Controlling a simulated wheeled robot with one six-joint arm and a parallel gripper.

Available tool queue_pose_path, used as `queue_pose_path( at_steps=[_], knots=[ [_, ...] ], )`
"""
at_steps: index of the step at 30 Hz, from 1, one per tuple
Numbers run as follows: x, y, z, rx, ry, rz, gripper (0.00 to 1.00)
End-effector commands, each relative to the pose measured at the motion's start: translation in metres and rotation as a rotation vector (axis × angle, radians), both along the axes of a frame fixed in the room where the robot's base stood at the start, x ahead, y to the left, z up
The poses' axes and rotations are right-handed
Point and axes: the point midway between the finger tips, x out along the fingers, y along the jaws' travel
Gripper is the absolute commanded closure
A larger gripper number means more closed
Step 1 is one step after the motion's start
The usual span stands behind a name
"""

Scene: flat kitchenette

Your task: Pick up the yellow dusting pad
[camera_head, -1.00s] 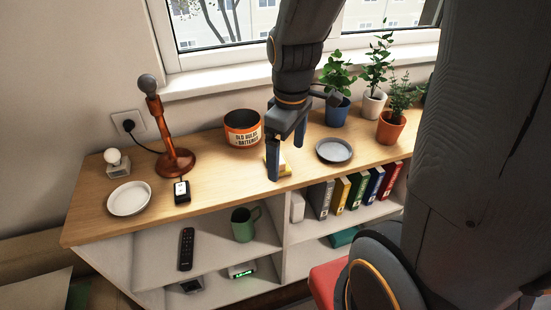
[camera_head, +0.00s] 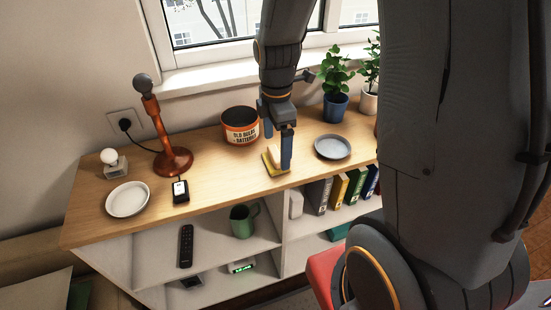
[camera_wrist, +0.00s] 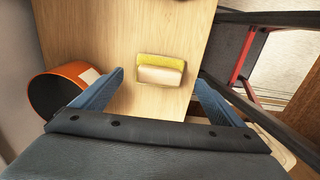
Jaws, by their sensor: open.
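The yellow dusting pad (camera_head: 268,164) lies on the wooden shelf top near its front edge, a pale block-like part on its upper side. It also shows whole in the wrist view (camera_wrist: 160,61), ahead of the fingertips and roughly midway between them. My gripper (camera_head: 277,152) is open and empty, pointing down above the pad. In the head view, one finger hides the pad's right part. In the wrist view, the two blue fingers of my gripper (camera_wrist: 159,80) are spread wider than the pad. I cannot tell the exact height gap.
An orange bin (camera_head: 240,125) stands behind the pad, and it is near the left finger in the wrist view (camera_wrist: 62,93). A grey plate (camera_head: 332,147) is to the right. A copper lamp (camera_head: 172,160), black switch box (camera_head: 180,191) and white plate (camera_head: 127,199) are left.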

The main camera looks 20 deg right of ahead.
Motion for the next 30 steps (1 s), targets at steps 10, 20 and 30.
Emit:
queue_pose_path(
  at_steps=[10,20,30],
  knots=[
    [0.000,0.002,-0.037,0.000,0.003,-0.002,0.08],
    [0.001,0.002,-0.041,0.000,0.000,-0.002,0.08],
    [0.001,0.002,-0.041,0.000,0.000,-0.002,0.56]
  ],
)
